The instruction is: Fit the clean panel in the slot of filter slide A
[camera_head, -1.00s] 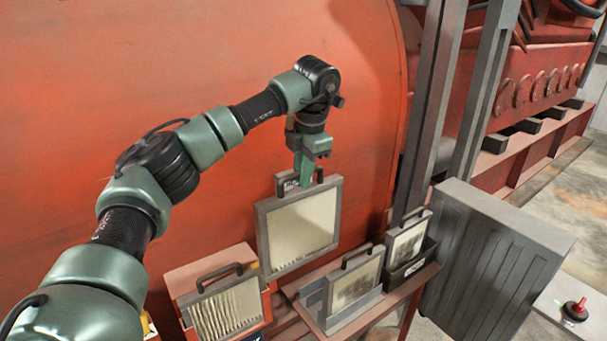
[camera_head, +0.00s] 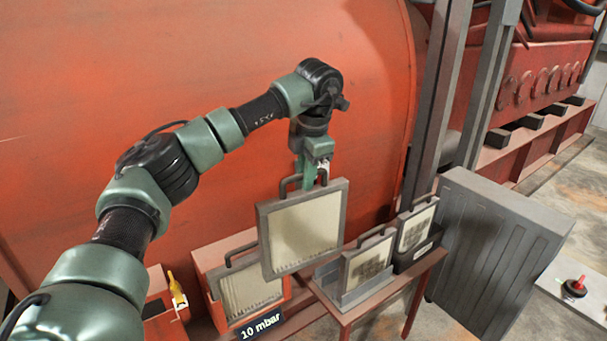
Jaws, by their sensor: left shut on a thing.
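My left gripper (camera_head: 314,170) is shut on the top handle of a grey-framed panel with a clean, cream face (camera_head: 305,230). The panel hangs upright, slightly tilted in the picture, in front of the red wall. Below and left of it, a red filter housing (camera_head: 202,268) holds another framed, pleated panel with a black handle (camera_head: 248,289). The held panel overlaps the right side of that one in the picture; I cannot tell the gap in depth. A sign reading "10 mbar" (camera_head: 261,326) is below. No letter A is readable. My right gripper is not in view.
A red stand (camera_head: 345,315) at right carries a darkly marked panel (camera_head: 369,262) in a grey rack and another marked panel (camera_head: 417,228) in a black bin (camera_head: 420,255). A grey ribbed cabinet (camera_head: 500,260) stands beyond. At left is another red housing with a yellow tagged item (camera_head: 176,290).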

